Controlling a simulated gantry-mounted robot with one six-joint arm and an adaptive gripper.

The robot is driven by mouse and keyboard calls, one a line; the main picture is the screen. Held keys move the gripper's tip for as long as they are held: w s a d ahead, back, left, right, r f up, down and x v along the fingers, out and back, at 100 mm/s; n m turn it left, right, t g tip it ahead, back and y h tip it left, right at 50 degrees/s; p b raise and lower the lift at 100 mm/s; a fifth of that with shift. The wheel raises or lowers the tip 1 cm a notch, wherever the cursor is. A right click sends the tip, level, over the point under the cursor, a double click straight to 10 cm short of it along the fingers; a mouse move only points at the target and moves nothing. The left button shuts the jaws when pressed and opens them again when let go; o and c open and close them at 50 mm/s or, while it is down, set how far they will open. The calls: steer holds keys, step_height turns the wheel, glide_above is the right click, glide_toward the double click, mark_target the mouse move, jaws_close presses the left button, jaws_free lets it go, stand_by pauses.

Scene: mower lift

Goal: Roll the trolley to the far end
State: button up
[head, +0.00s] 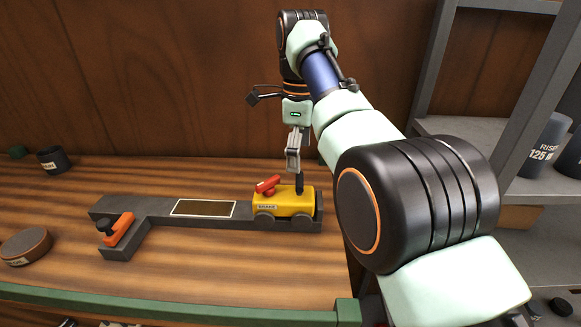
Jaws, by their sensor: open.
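The yellow trolley (290,203) stands on the right end of a dark grey track (165,212). It has dark wheels, a red lever (267,185) on top, a label on its front side and a dark upright post (299,183) near its right. My gripper (294,166) points down just above the trolley, close to the post. It is open; the picture does not show whether a finger touches the post. A white-framed brown patch (203,208) lies mid-track, left of the trolley. An orange clamp-like part with a dark knob (116,229) sits on the track's left branch.
A round brown-topped disc (25,246) and a dark cup (53,160) stand at the left of the wooden bench. A green rail (170,305) runs along the front edge. Grey shelving (470,128) with cylinders stands right. The track left of the trolley is clear.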

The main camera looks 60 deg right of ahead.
mark_target(299, 178)
steer(key=shift+s+a+f+b, duration=0.2)
steer(key=shift+f+b, duration=0.25)
steer(key=shift+f, duration=0.05)
step_height(299, 178, down, 7)
steer(key=b, duration=0.7)
steer(key=shift+f, duration=0.1)
